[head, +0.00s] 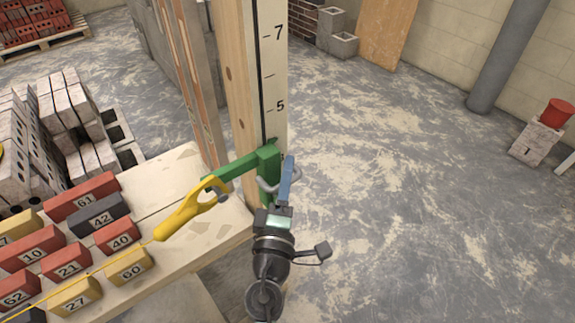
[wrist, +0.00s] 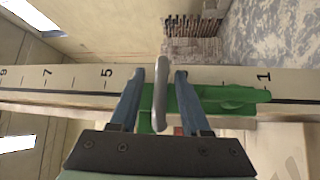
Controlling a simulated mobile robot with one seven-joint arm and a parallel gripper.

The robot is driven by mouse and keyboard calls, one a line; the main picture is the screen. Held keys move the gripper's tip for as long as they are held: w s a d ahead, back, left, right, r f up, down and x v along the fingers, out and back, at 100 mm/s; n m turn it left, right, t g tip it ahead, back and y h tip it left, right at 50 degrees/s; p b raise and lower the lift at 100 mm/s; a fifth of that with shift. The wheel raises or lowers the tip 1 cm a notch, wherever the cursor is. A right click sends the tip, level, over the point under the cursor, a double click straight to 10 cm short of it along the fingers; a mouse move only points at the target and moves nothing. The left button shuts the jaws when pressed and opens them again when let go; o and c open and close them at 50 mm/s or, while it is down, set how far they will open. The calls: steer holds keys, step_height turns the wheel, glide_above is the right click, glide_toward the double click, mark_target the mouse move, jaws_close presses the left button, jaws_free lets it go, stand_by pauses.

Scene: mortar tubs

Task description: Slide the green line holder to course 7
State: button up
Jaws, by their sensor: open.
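The green line holder (head: 268,160) sits on the upright post, below the 5 mark. It also shows in the wrist view (wrist: 215,100), between the 5 and 1 marks, covering the scale there. The marked post (head: 272,60) shows 7 well above the holder. My gripper (head: 283,172) is at the holder's front. In the wrist view my gripper (wrist: 160,74) is open, with its blue fingers on either side of a grey handle (wrist: 160,100). The fingers appear apart from the handle.
Grey blocks (head: 70,115) are stacked at left. The floor to the right is clear up to a block with a red tub (head: 556,113).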

steer(key=shift+w+d, duration=0.1)
steer(key=shift+w, duration=0.65)
steer(key=shift+r, duration=0.1)
steer(key=shift+c, duration=0.2)
jaws_close()
steer(key=shift+r, duration=0.3)
stand_by(0.4)
